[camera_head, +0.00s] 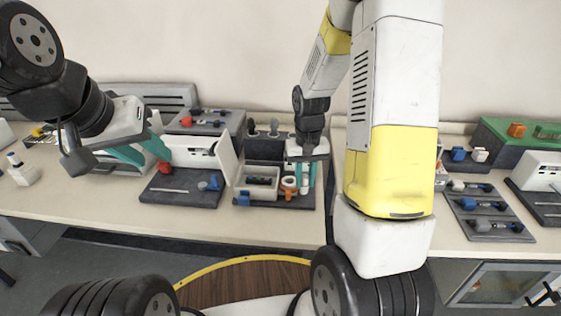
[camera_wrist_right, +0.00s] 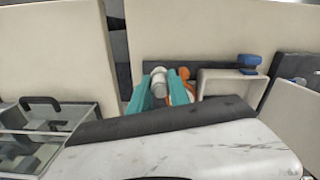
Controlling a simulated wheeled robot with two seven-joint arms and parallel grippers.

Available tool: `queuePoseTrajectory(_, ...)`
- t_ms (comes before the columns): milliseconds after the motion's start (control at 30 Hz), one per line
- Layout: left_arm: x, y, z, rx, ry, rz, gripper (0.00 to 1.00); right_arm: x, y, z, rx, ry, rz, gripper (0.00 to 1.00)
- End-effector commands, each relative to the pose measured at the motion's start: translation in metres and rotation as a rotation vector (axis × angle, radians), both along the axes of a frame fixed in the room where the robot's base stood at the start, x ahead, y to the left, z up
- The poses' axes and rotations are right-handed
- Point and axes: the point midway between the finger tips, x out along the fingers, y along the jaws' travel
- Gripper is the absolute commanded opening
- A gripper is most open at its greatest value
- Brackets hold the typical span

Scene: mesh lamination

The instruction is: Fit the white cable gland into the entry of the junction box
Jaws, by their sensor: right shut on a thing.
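The junction box (camera_head: 245,190) is an open white box with a green board inside, on a dark mat in the middle of the bench. Its wall also shows in the right wrist view (camera_wrist_right: 210,75). My right gripper (camera_head: 305,187) points down just right of the box. It is shut on the white cable gland (camera_wrist_right: 158,83), which shows between its teal fingers and apart from the box. The gland's lower end and the box's entry cannot be made out clearly. My left gripper (camera_head: 152,158) is open, its teal fingers spread, over the left part of the bench.
An orange ring-shaped part (camera_head: 289,184) stands between the box and my right gripper. A dark mat with a screwdriver-like tool (camera_head: 170,190) lies to the left. Grey posts (camera_head: 274,128) stand behind the box.

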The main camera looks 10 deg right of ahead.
Motion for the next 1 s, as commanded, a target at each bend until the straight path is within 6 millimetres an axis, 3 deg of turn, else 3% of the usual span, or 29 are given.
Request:
queuePoseTrajectory(200, 0.000, 0.000, 0.000, 0.000, 0.000, 0.000, 0.36, 0.053, 0.017, -0.006, 0.000, 0.000, 0.002, 0.00)
queuePoseTrajectory(333, 0.000, 0.000, 0.000, 0.000, 0.000, 0.000, 0.36, 0.070, 0.022, -0.007, 0.000, 0.000, 0.000, 0.00)
queuePoseTrajectory(567, 0.000, 0.000, 0.000, 0.000, 0.000, 0.000, 0.36, 0.085, 0.027, -0.009, 0.000, 0.001, 0.001, 0.00)
queuePoseTrajectory(800, 0.000, 0.000, 0.000, 0.000, 0.000, 0.000, 0.36, 0.083, 0.026, -0.043, 0.000, 0.001, 0.000, 0.00)
queuePoseTrajectory(1000, 0.000, 0.000, 0.000, 0.000, 0.000, 0.000, 0.36, 0.083, 0.026, -0.043, 0.000, 0.000, 0.000, 0.00)
